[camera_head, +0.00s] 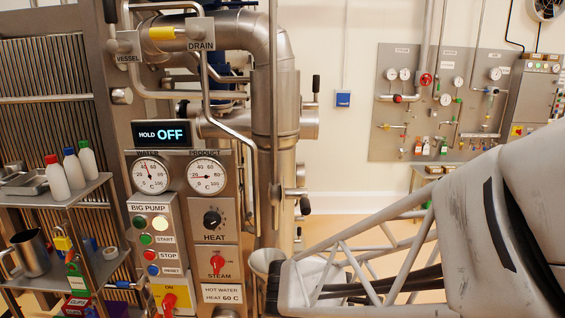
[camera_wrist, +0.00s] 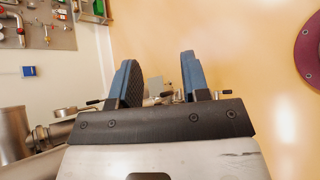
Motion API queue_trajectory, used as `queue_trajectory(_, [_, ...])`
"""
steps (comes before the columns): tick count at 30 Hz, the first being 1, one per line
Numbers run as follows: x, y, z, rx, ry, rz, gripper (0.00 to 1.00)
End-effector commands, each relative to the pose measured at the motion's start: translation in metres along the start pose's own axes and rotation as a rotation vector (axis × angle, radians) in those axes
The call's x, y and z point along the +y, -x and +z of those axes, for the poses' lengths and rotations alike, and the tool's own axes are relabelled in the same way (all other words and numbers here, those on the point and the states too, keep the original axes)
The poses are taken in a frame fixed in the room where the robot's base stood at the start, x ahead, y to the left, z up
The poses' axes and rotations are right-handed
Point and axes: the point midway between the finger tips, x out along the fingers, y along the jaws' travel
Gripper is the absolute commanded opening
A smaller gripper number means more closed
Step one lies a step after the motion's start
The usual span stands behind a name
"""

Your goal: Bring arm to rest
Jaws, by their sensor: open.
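My gripper (camera_wrist: 158,82) shows in the wrist view with its two blue fingers apart and nothing between them. The gripper's fingertips cannot be made out in the head view.
A shelf with bottles (camera_head: 57,178) is at far left. A pipe board (camera_head: 440,105) hangs on the back wall.

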Motion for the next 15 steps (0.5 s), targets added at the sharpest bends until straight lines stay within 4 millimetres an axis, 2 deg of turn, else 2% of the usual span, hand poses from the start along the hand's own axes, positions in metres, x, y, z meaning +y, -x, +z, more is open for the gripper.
queue_trajectory(1, [-0.004,-0.002,0.014,0.008,-0.061,-0.052,0.43])
queue_trajectory(6, [-0.023,-0.001,0.049,0.052,-0.268,-0.237,0.43])
queue_trajectory(15, [-0.053,0.016,0.093,0.15,-0.654,-0.532,0.43])
